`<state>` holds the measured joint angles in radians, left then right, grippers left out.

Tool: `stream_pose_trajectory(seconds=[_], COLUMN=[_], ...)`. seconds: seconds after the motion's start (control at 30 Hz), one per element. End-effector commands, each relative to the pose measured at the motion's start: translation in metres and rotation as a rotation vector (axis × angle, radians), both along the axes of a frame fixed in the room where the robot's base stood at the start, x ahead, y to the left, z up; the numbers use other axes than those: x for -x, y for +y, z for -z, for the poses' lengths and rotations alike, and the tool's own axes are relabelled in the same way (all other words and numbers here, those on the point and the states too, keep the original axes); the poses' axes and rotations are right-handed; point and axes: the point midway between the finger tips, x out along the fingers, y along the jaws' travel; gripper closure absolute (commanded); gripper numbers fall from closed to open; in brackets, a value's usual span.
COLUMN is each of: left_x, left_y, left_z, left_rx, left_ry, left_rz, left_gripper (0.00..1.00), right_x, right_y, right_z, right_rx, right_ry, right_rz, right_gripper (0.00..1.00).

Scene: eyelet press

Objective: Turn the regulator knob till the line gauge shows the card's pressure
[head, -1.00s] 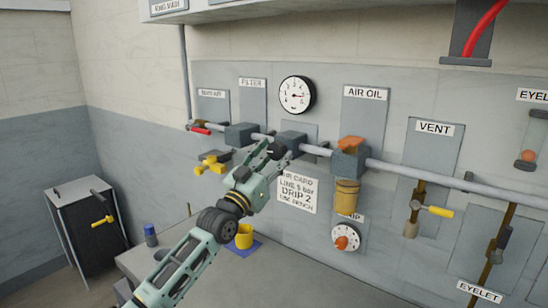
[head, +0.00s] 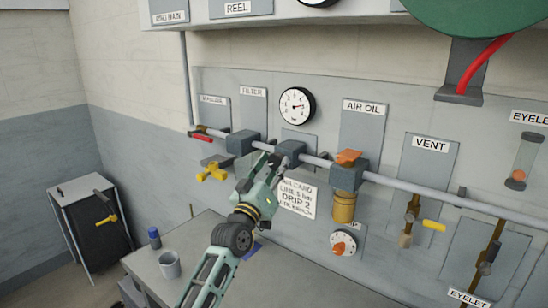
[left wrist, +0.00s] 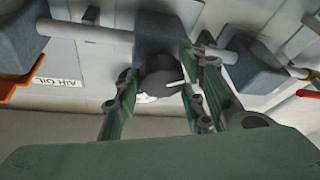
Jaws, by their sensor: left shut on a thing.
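The round white line gauge (head: 297,105) hangs above the pipe; its needle points roughly right, but its exact reading is too small to tell. The card (head: 298,198) is on the wall below the pipe and appears to read "LINE 5 bar" and "DRIP 2". The regulator block (head: 290,152) sits on the pipe beneath the gauge. My left gripper (head: 272,160) is at its front. In the left wrist view the dark round regulator knob (left wrist: 157,76) is between the fingers, with a pale mark on its right; my gripper is shut on it. My right gripper is out of view.
The air oil unit (head: 347,176) and a drip dial (head: 343,243) are to the right. A red-handled valve (head: 203,135) and yellow handle (head: 212,171) are left.

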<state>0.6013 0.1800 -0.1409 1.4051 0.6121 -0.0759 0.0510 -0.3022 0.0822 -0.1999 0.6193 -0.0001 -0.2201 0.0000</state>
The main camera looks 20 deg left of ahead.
Motion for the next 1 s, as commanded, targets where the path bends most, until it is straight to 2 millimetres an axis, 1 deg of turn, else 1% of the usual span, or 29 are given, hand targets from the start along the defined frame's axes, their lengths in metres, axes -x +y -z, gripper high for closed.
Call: stream_pose_trajectory(seconds=[0.03,0.37,0.4,0.53,0.77,0.87,1.0], left_x=[0.000,0.000,0.000,0.000,0.000,0.001,0.013], left_y=[-0.002,-0.001,-0.001,-0.001,0.000,0.000,0.001], left_z=[-0.003,-0.001,-0.001,-0.001,-0.001,0.000,0.005], left_rx=[0.013,0.020,0.019,0.019,0.020,0.020,0.020], left_ry=[0.003,0.004,0.004,0.004,0.005,0.005,0.007], left_rz=[0.002,0.001,0.001,0.001,0.000,0.000,0.001], left_gripper=[0.89,0.89,0.59,0.48,0.47,0.47,0.47], right_x=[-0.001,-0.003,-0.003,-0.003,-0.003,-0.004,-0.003], right_y=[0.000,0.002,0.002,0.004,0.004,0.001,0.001], right_z=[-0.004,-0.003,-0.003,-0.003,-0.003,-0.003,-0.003], right_rx=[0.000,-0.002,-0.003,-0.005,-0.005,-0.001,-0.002], right_ry=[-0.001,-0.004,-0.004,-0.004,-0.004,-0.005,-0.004], right_rz=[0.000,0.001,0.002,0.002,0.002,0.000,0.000], right_gripper=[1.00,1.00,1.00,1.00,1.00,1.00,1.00])
